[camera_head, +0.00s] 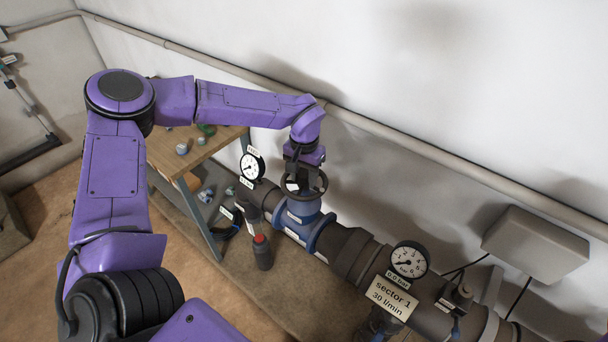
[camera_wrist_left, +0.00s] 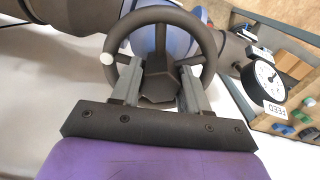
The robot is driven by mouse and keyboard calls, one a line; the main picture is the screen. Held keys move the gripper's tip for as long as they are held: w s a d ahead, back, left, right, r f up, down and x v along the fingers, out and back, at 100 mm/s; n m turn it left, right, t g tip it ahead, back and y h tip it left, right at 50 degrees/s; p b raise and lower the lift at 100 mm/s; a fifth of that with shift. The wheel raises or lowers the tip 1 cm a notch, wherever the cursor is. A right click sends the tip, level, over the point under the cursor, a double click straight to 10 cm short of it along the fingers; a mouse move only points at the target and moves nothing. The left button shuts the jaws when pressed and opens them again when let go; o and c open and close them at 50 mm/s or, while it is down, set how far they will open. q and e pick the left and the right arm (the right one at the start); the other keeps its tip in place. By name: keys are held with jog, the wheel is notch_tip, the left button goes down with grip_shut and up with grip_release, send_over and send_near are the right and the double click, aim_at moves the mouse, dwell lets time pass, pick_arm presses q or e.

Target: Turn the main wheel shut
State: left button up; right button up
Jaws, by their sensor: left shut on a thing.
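The main wheel (camera_head: 318,194) is a dark handwheel on top of the blue valve body (camera_head: 297,216) in the pipe. In the left wrist view the wheel (camera_wrist_left: 212,38) shows its rim, spokes, a hub and a white mark on the left of its rim. My left gripper (camera_head: 297,178) reaches down onto the wheel from above. In the left wrist view its two fingers (camera_wrist_left: 160,82) are on either side of the dark hub and shut on it, inside the rim. My right gripper does not show.
A gauge (camera_head: 252,166) stands left of the valve; the sector 1 gauge (camera_head: 410,260) reads near zero at right. A dark bottle with a red cap (camera_head: 262,252) stands before the pipe. A wooden workbench (camera_head: 190,148) with small parts is at left. The wall is close behind.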

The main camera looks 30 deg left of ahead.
aim_at(304, 173)
pick_arm(q)
jog(key=o, duration=1)
jog(key=shift+o, duration=0.2)
notch_tip(304, 173, up, 7)
jog(key=shift+r+b, duration=0.15)
jog(key=shift+b, duration=0.95)
notch_tip(304, 173, up, 3)
jog(key=shift+r+p, duration=0.2)
jog(key=shift+p, duration=0.95)
jog(key=shift+f, duration=0.1)
jog(key=shift+s+a, duration=0.1)
